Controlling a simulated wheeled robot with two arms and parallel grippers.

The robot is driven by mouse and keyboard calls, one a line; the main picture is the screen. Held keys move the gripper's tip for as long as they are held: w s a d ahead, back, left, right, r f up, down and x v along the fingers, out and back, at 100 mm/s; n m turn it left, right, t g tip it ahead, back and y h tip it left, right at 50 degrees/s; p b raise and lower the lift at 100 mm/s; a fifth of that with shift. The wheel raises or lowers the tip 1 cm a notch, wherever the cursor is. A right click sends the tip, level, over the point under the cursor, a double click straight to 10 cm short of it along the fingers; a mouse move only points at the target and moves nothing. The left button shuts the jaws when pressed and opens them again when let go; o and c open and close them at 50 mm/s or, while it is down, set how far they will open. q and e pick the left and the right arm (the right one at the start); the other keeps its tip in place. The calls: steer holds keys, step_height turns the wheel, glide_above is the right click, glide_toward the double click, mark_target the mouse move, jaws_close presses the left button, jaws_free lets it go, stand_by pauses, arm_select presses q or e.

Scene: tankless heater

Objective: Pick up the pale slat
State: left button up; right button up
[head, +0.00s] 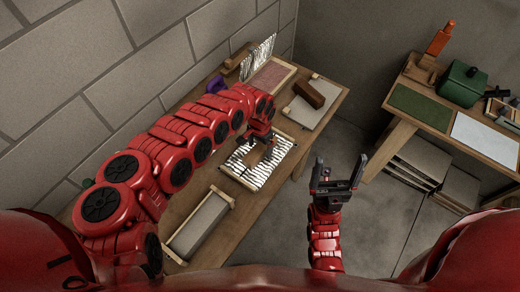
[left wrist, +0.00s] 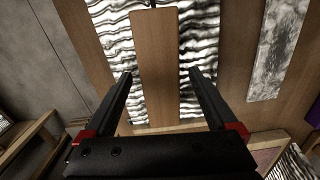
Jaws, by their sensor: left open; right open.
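A plain light-brown wooden slat (left wrist: 154,62) lies on a black-and-white striped panel (left wrist: 203,50) in the left wrist view; I take it for the pale slat. My left gripper (left wrist: 160,74) is open, with one finger on each side of the slat and a gap at both sides. I cannot tell how far the fingertips are above it. In the head view my left gripper (head: 262,139) is over the framed striped panel (head: 243,178), and the slat is partly hidden. My right gripper (head: 340,166) is open and empty, over the floor beside the table.
A grey-white mottled strip (left wrist: 280,50) lies beside the striped panel. The wooden table (head: 238,212) also holds a grey framed tray (head: 200,222), a brown block (head: 309,93) on a pale board and a pink panel (head: 270,75). A second bench (head: 400,120) stands right, with clear floor between.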

arm_select(q)
jaws_close()
stand_by(0.5)
steer(key=shift+r, duration=0.1)
